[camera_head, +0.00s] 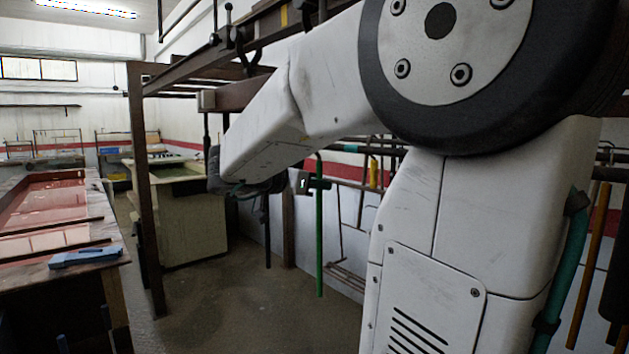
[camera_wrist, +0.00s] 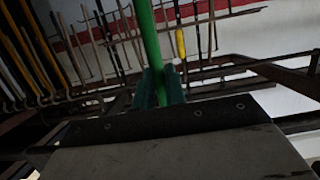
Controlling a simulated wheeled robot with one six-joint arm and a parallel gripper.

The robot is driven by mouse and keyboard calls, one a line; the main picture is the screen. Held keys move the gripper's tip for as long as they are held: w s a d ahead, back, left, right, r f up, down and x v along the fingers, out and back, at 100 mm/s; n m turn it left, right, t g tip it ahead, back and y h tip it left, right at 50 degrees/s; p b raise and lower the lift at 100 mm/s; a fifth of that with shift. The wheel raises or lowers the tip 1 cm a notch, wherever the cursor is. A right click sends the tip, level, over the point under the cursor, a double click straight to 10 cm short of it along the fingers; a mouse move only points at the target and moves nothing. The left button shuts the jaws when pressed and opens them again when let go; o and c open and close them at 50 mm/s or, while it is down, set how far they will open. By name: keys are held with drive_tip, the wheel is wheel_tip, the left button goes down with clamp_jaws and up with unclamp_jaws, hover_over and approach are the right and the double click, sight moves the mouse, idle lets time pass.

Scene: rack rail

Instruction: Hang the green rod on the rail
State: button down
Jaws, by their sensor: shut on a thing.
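The green rod (camera_head: 319,240) hangs nearly upright below the arm in the head view, with its lower end free above the floor. My gripper (camera_head: 319,184) is shut on its upper part. The wrist view shows the green rod (camera_wrist: 147,35) running up between the two dark green fingers of my gripper (camera_wrist: 160,86). A dark brown rail (camera_head: 243,94) of the rack runs behind my arm in the head view. The rod appears apart from it. My arm hides part of the rail, and I cannot tell the depth between rod and rail.
A brown post (camera_head: 140,180) of the rack stands left of centre. A workbench (camera_head: 60,225) with a blue tool (camera_head: 86,257) is at left, and a pale cabinet (camera_head: 185,218) stands behind the post. Several rods and tools line the back wall. The floor (camera_head: 255,310) between is clear.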

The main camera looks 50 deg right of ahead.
drive_tip(key=shift+f, duration=0.4)
idle(0.5)
drive_tip(key=c, duration=1.4)
unclamp_jaws()
drive_tip(key=shift+o, duration=0.2)
drive_tip(key=v, duration=0.7)
drive_tip(key=shift+a, duration=0.35)
